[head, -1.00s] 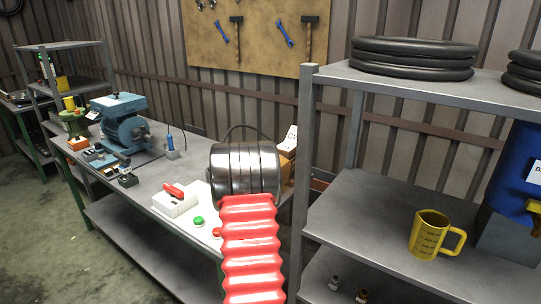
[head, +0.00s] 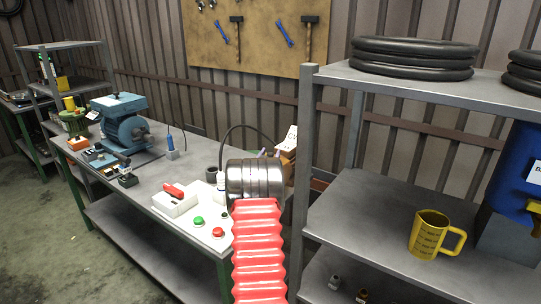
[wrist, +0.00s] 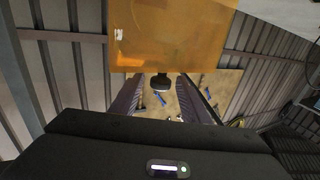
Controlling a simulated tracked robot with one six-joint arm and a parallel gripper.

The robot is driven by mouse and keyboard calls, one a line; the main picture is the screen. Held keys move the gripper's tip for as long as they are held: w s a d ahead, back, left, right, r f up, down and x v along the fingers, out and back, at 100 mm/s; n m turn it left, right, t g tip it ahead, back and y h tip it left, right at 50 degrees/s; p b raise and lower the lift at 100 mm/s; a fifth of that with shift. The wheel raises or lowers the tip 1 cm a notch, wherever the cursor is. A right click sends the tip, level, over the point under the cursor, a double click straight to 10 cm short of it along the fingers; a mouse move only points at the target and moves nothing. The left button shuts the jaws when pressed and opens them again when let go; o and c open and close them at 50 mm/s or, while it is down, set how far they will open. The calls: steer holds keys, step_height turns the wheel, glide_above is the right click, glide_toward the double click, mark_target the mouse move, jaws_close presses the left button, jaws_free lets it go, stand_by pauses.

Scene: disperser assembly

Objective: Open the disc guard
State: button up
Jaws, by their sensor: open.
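The disc guard (wrist: 170,35) appears in the wrist view as an orange see-through panel at the top centre. A dark knob-like handle (wrist: 161,84) is at its lower edge. My gripper (wrist: 163,79) is open, with one finger on each side of the handle in the picture; I cannot tell whether either touches it. In the head view my arm hides most of the disperser, and only a brown-orange bit of the guard (head: 288,167) shows behind it. My fingers are mostly hidden there.
A white switch box with a red lever (head: 175,200) and green and red buttons (head: 198,221) are on the bench left of my arm. A black cable (head: 250,126) arches behind. A grey shelf (head: 390,210) with a yellow jug (head: 430,235) stands close on the right.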

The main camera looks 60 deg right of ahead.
steer(key=shift+c, duration=0.4)
jaws_close()
stand_by(0.4)
